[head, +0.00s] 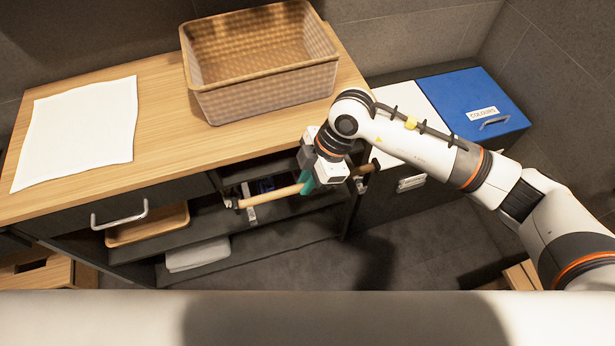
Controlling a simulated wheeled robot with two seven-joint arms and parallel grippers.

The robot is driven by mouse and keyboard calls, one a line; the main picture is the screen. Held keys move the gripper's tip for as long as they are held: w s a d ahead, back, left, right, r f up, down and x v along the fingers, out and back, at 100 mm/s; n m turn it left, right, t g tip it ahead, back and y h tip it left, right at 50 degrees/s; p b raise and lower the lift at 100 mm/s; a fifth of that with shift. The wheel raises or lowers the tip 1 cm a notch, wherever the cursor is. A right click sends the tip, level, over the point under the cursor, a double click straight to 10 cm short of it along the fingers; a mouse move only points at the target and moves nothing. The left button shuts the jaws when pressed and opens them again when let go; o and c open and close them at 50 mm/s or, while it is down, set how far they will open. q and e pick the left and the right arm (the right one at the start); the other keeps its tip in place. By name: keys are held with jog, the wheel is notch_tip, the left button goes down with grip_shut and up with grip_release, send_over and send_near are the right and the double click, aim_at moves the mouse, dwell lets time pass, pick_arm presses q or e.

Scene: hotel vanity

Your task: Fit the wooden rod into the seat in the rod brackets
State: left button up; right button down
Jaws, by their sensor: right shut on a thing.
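The wooden rod (275,196) lies roughly level in front of the open shelf bay below the counter, its left end a little lower in the picture. My right gripper (307,184), with green fingers, is shut on the rod near its middle. A small metal bracket (249,205) shows close to the rod's left end. Another bracket (360,184) shows near its right end, partly hidden by the gripper and rod. I cannot tell whether either rod end is seated. My left gripper is not in view.
A wicker basket (262,88) and a white towel (78,128) lie on the wooden counter (160,135). Below are a drawer handle (119,219), a wooden tray (148,226) and a folded towel (197,256). A blue-lidded bin (455,92) stands right. Floor in front is clear.

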notch_tip(320, 180, down, 6)
jog(key=b, duration=0.5)
jog(key=shift+f, duration=0.25)
jog(key=shift+f, duration=0.1)
dwell(0.5)
jog(key=c, duration=1.3)
grip_release()
jog(key=v, duration=1.2)
